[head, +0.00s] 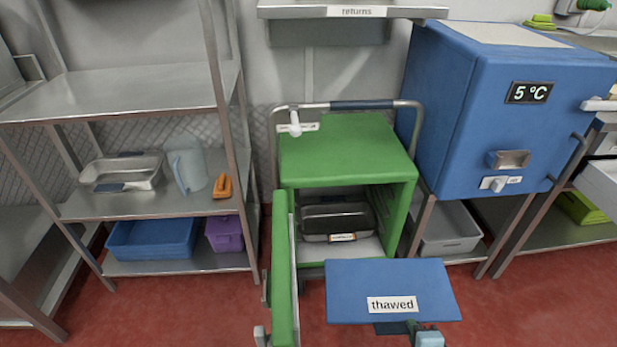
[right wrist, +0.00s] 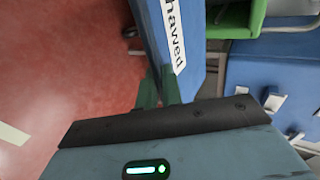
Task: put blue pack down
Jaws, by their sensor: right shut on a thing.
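The blue pack (head: 390,280), a flat slab with a white "thawed" label, is held level in front of the green cabinet at the bottom of the head view. My right gripper (head: 393,327) is shut on its near edge. The right wrist view shows the fingertips (right wrist: 160,88) at the labelled side of the pack (right wrist: 151,30). The green cabinet (head: 345,150) has its door (head: 283,275) swung open, with a dark metal tray (head: 337,218) inside. My left gripper is not in view.
A metal rack (head: 160,85) at the left has a bare upper shelf; its lower shelves hold a steel pan (head: 122,172), a jug (head: 187,168) and blue and purple bins. A blue "5 °C" unit (head: 470,120) stands at the right. A "returns" shelf (head: 300,11) hangs above. The cabinet's green top is mostly clear.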

